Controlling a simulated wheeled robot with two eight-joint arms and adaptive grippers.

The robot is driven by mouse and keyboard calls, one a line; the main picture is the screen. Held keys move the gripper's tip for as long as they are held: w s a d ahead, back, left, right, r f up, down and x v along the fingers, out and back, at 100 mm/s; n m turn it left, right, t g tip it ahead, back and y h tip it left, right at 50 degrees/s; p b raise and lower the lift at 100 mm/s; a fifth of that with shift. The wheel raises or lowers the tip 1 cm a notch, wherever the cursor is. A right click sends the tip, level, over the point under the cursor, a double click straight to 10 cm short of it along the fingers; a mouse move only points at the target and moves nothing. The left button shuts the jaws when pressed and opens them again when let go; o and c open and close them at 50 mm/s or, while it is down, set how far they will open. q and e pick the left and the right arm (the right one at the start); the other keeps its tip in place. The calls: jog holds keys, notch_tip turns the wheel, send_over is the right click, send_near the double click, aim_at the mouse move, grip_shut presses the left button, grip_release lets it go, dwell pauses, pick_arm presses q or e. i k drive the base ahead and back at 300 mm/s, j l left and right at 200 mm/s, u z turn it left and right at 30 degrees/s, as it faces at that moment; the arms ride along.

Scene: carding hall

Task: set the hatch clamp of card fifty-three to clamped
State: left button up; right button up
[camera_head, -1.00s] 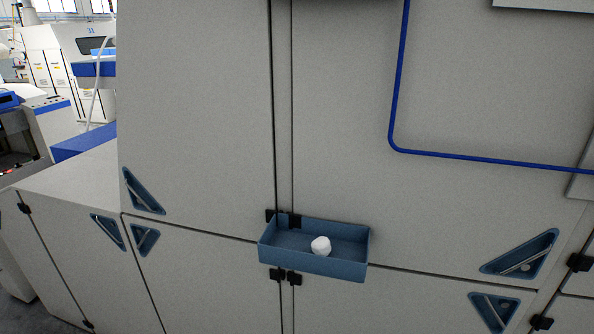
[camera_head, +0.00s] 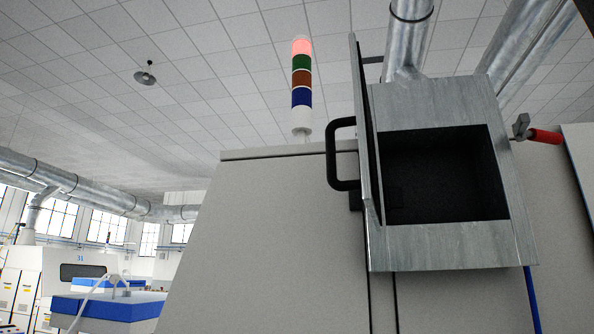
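High on the front of a grey machine (camera_head: 270,240) is a metal hatch box (camera_head: 455,247) with a dark square opening. Its hatch door (camera_head: 365,130) stands open, seen nearly edge-on at the left of the opening, with a black handle (camera_head: 335,155) on it. A clamp with a red grip (camera_head: 545,136) sits at the right side of the box, its grip pointing right and away from the opening. I cannot read a card number on this machine. Neither of my grippers is in view.
A signal tower (camera_head: 301,85) with its top red section lit stands on top of the machine. Metal ducts (camera_head: 410,40) rise behind the hatch box. Another machine with a blue part (camera_head: 110,305) stands at the lower left, beyond open room.

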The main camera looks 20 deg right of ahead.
aim_at(521, 132)
jog(key=j+z, duration=0.1)
jog(key=z, duration=0.4)
jog(key=i+j+z, duration=0.1)
jog(key=z, duration=0.4)
jog(key=j+z, duration=0.25)
jog(key=z, duration=0.25)
